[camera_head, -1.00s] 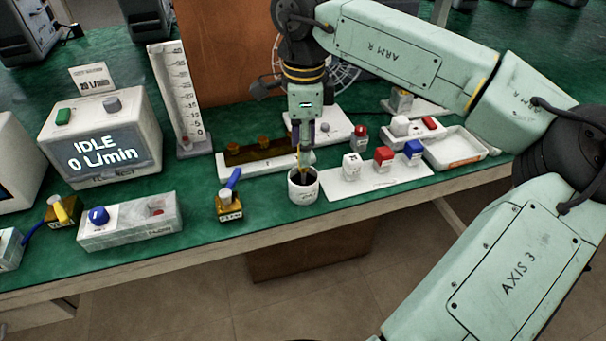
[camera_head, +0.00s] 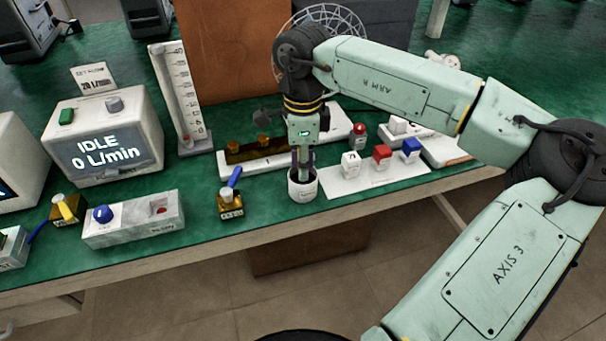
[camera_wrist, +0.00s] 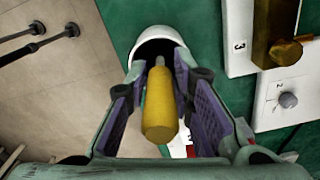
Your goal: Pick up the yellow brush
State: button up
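The yellow brush (camera_wrist: 160,108) stands in a white cup (camera_head: 303,191), its yellow handle pointing up at the wrist camera. The cup's rim also shows in the wrist view (camera_wrist: 158,32). My gripper (camera_head: 302,168) points down directly over the cup. In the wrist view my gripper (camera_wrist: 163,82) is open, with its purple pads on either side of the brush handle and a visible gap at each side. In the head view the brush is hidden by my gripper, and the fingertips are at the cup's mouth.
Right of the cup, a white board (camera_head: 375,178) holds white, red and blue blocks. A white tray with a dark amber strip (camera_head: 262,150) lies behind. The table's front edge (camera_head: 270,234) is close to the cup.

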grip_shut()
notch_tip(320, 180, up, 10)
jog(key=shift+f+b, duration=0.1)
jog(key=shift+b, duration=0.8)
notch_tip(320, 180, up, 8)
jog(key=p, duration=0.5)
jog(key=shift+f+p, duration=0.15)
jog(key=shift+p, duration=0.25)
